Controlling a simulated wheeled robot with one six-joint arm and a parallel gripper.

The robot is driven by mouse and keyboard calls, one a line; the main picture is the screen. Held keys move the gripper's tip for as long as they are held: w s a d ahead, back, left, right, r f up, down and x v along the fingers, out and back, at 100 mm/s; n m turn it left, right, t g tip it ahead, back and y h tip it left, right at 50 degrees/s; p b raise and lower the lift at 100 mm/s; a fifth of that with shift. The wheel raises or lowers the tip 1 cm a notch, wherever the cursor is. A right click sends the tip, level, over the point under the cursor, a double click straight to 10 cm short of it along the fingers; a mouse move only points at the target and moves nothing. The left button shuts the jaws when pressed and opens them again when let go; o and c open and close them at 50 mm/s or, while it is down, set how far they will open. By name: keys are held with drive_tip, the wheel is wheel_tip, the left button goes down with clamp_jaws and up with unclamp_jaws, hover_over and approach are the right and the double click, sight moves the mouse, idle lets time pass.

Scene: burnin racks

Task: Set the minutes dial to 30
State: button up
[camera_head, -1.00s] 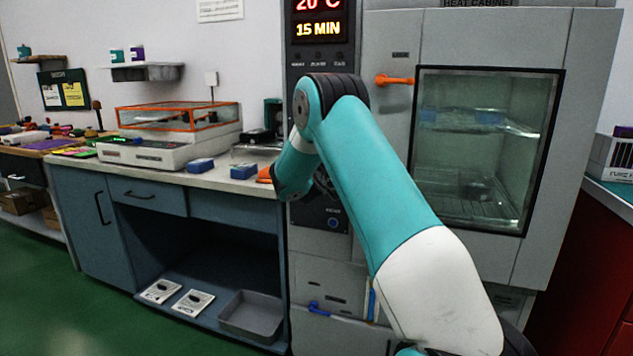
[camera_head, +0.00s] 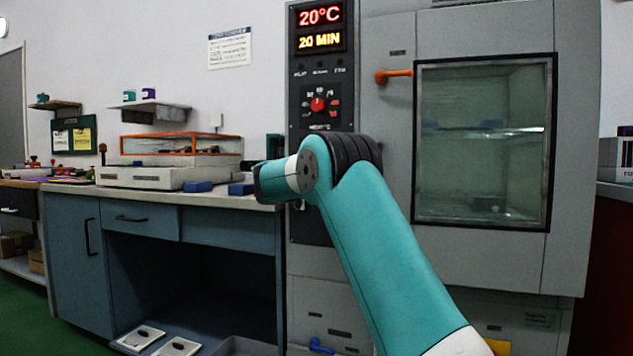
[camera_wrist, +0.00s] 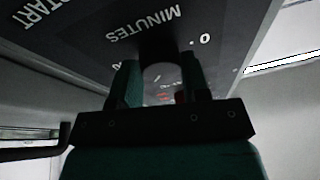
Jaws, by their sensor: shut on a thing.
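The heat cabinet's control panel (camera_head: 296,95) stands in the middle of the head view. Its time display (camera_head: 320,41) reads 20 MIN. In the wrist view the panel appears turned over, with the word MINUTES (camera_wrist: 145,25) above my gripper (camera_wrist: 160,85). The two fingers are on either side of the minutes dial (camera_wrist: 163,73) and shut on it. The dial is mostly shaded, and its pointer and most scale marks cannot be read. In the head view my arm hides the dial and gripper.
The temperature display (camera_head: 320,17) reads 20°C, above a red-marked upper dial (camera_head: 317,104). The cabinet's glass door (camera_head: 485,140) with an orange handle (camera_head: 393,76) is shut. A bench (camera_head: 160,192) with a boxed instrument and blue blocks stands at left.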

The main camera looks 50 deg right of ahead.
drive_tip(key=m+g+b, duration=0.1)
drive_tip(key=m, duration=0.2)
drive_tip(key=m+g+b, duration=0.1)
drive_tip(key=m+b, duration=0.1)
drive_tip(key=m, duration=0.1)
drive_tip(key=shift+w+a+f+g+h, duration=0.1)
drive_tip(key=shift+w+f+g+h, duration=0.1)
drive_tip(key=shift+g+h, duration=0.1)
drive_tip(key=shift+r+m+g, duration=0.15)
drive_tip(key=shift+m+g, duration=0.4)
drive_tip(key=shift+m, duration=0.95)
drive_tip(key=shift+r+m+g, duration=0.15)
drive_tip(key=shift+m+g, duration=0.4)
drive_tip(key=shift+m, duration=0.95)
drive_tip(key=o, duration=0.9)
drive_tip(key=shift+a, duration=0.1)
